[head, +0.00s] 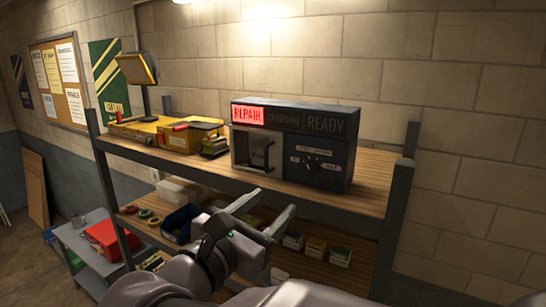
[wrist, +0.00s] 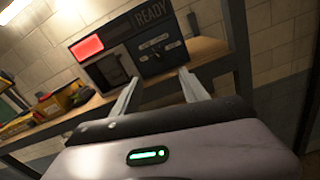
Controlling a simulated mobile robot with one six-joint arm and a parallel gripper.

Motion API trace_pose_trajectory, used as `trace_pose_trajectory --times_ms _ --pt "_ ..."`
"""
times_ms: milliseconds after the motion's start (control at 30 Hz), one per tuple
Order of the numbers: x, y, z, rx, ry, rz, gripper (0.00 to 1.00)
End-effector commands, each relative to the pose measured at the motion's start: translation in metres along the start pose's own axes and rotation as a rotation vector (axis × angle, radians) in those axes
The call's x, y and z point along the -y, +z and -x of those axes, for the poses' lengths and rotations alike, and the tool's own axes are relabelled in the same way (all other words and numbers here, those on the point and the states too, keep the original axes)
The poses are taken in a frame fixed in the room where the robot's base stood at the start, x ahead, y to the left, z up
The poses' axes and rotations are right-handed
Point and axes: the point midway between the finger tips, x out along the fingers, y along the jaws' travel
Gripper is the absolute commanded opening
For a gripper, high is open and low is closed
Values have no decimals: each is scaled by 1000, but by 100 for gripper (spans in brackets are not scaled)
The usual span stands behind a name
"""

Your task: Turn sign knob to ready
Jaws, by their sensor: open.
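The sign box (head: 340,155) is dark and stands on the upper wooden shelf. Its REPAIR panel (head: 248,114) is lit red; the CHARGING and READY (head: 325,123) panels are dark. The small dark knob (head: 311,166) is on the box's lower right face, with pale labels around it. In the wrist view the sign box (wrist: 135,45) is ahead, and the knob is small and hard to make out. My gripper (head: 272,215) is open and empty, in front of and below the shelf edge, apart from the box. Its two fingers also show in the wrist view (wrist: 160,88).
Yellow cases (head: 172,134) and a lamp-like panel (head: 138,70) are left of the box. The shelf's right post (head: 400,195) stands beyond bare shelf board. A lower shelf holds small boxes (head: 340,256) and a blue bin (head: 178,222). A red box (head: 108,238) sits on a grey cart.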

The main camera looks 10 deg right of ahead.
Motion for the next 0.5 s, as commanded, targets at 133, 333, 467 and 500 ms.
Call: trace_pose_trajectory --times_ms 133,333,467,500 --pt "3 0 -36 1 -9 0 52" --pt "4 0 -98 -2 -10 -1 52" --pt "4 0 -133 -2 -9 -2 52" --pt "4 -1 -141 -4 -8 -1 52"
